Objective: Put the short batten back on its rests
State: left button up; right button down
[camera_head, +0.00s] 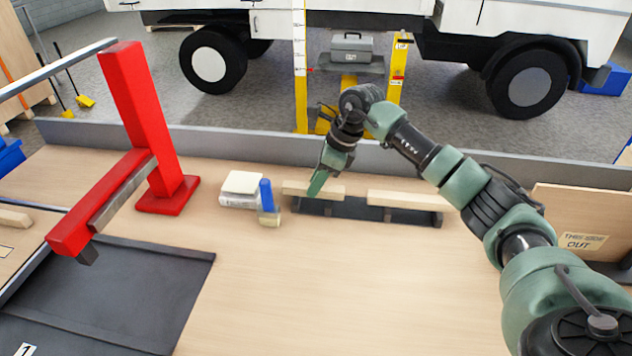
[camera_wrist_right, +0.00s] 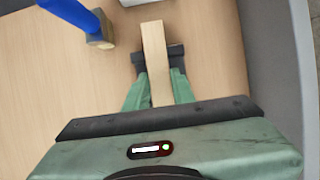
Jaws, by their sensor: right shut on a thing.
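The short batten (camera_head: 299,187) is a pale wooden bar near the back of the bench. My right gripper (camera_head: 317,184) is shut on it. In the right wrist view the batten (camera_wrist_right: 154,48) runs between the two green fingers (camera_wrist_right: 157,88). Dark rests (camera_head: 338,208) show below the batten, and one dark rest (camera_wrist_right: 139,60) shows under it in the wrist view. I cannot tell whether the batten touches them. A second, longer pale batten (camera_head: 408,200) lies on dark rests to the right. My left gripper is not in view.
A blue-handled tool (camera_head: 267,196) stands close left of the batten, beside a white-topped box (camera_head: 241,188). A red press-like frame (camera_head: 150,130) stands farther left. A grey ledge (camera_head: 240,140) runs behind. The bench front (camera_head: 330,290) is clear.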

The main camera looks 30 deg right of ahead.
jog(key=c, duration=1.1)
grip_release()
jog(key=b+v, duration=0.1)
jog(key=v, duration=0.7)
jog(key=shift+f, duration=0.1)
jog(key=shift+f, duration=0.1)
